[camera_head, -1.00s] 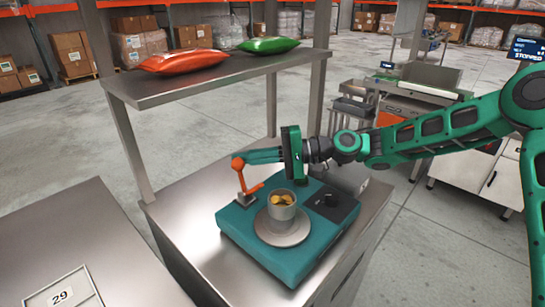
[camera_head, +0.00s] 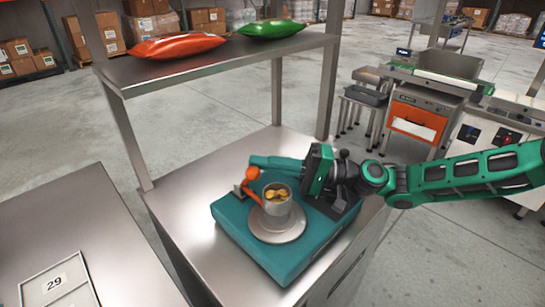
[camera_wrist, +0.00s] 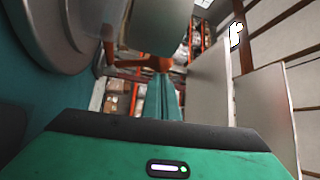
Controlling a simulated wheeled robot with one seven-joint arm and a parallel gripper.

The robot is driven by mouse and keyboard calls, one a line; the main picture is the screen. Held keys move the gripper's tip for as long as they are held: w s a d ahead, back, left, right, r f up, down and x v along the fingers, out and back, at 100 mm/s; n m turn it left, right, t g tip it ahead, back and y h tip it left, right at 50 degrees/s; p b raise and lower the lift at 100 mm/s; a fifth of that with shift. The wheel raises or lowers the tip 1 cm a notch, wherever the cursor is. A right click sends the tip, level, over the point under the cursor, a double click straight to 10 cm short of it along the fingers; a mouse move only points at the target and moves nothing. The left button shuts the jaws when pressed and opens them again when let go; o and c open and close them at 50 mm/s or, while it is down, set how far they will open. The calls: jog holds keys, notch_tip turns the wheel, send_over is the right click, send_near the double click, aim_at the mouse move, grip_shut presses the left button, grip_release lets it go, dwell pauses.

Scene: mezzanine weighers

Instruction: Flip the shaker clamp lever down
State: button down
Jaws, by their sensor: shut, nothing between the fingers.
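The teal shaker (camera_head: 232,222) sits on the steel bench and bears a round plate (camera_head: 277,236) with a metal cup (camera_head: 277,208) of yellow pieces. The orange clamp lever (camera_head: 256,177) at the back left of the shaker leans over towards the cup, well off upright. My gripper (camera_head: 256,162) comes in from the right and is shut and empty, its fingertips at or just behind the lever's knob. In the wrist view, the lever (camera_wrist: 155,63) shows just beyond the closed fingers (camera_wrist: 163,98), under the cup (camera_wrist: 156,25). Whether they touch cannot be told.
A steel shelf (camera_head: 220,60) on posts stands above the bench, bearing an orange bag (camera_head: 178,46) and a green bag (camera_head: 271,29). Another steel table (camera_head: 60,220) is at left, with a tray marked 29 (camera_head: 55,280). Floor is clear between benches and machines behind.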

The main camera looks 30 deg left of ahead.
jog(key=shift+d+f, duration=0.15)
jog(key=shift+d, duration=0.05)
dwell(0.5)
jog(key=s+a+r, duration=0.3)
jog(key=s+r, duration=0.8)
dwell(0.8)
